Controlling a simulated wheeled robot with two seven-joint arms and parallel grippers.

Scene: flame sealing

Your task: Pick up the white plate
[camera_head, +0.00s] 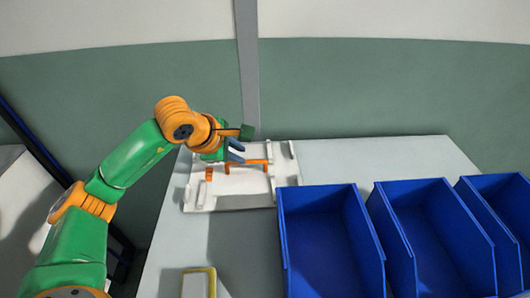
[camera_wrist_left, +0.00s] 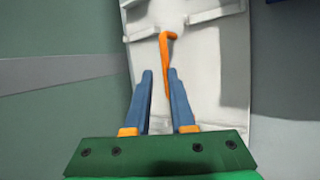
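The white plate (camera_head: 250,186), a shallow tray-like piece with raised ribs and tabs, lies on the table below my left gripper. It also shows in the left wrist view (camera_wrist_left: 208,70), partly covered by the fingers. A thin orange bar (camera_head: 252,162) lies across the plate. In the left wrist view the bar (camera_wrist_left: 166,48) runs from its bent end back toward the right finger. My left gripper (camera_head: 238,150) is over the plate's far part, with its blue fingers apart and nothing held between them (camera_wrist_left: 158,76). Contact with the plate cannot be told. My right gripper is out of view.
Several blue bins (camera_head: 327,245) stand along the right front of the table (camera_head: 405,150), the nearest close to the plate's right corner. A yellow-edged pale object (camera_head: 198,284) lies at the front. The table's far right is clear.

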